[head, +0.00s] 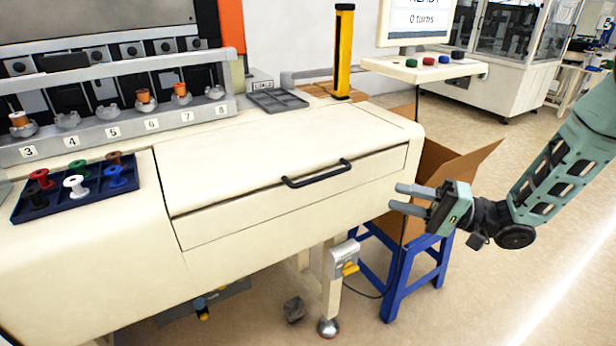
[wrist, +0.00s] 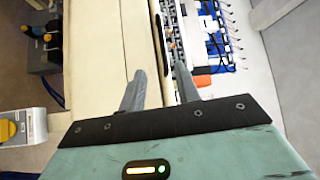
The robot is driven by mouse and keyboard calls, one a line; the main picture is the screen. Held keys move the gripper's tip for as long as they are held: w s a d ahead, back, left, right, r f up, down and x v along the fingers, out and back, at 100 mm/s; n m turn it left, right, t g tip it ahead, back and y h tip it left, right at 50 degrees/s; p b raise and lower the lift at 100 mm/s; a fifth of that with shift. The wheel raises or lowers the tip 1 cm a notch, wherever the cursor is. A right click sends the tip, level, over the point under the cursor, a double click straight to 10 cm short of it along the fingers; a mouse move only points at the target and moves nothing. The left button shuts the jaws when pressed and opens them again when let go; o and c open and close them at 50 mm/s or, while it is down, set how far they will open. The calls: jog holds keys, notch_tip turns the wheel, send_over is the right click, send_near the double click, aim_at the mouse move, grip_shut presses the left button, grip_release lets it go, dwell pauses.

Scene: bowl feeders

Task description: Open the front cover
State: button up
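The front cover (head: 285,155) is a cream panel on the front of the cream machine, and it looks closed. A black bar handle (head: 317,174) sits on its front right part. My gripper (head: 397,198) is to the right of the handle, apart from it, in front of the machine's right end. Its two grey fingers are spread with nothing between them. In the wrist view the fingers (wrist: 160,85) also stand apart, with the cream machine surface beyond them.
A dark blue tray (head: 58,211) of coloured spools rests on the machine's left. A yellow post (head: 343,52) and a grey tray (head: 277,100) are at the back. A blue stool (head: 393,300) and an open cardboard box (head: 458,168) stand below and behind my gripper. The floor at right is clear.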

aim_at(320, 178)
jog(key=p+x, duration=0.1)
jog(key=x, duration=1.6)
jog(key=shift+s+a+r+p, duration=0.2)
jog(key=shift+p, duration=0.15)
grip_shut()
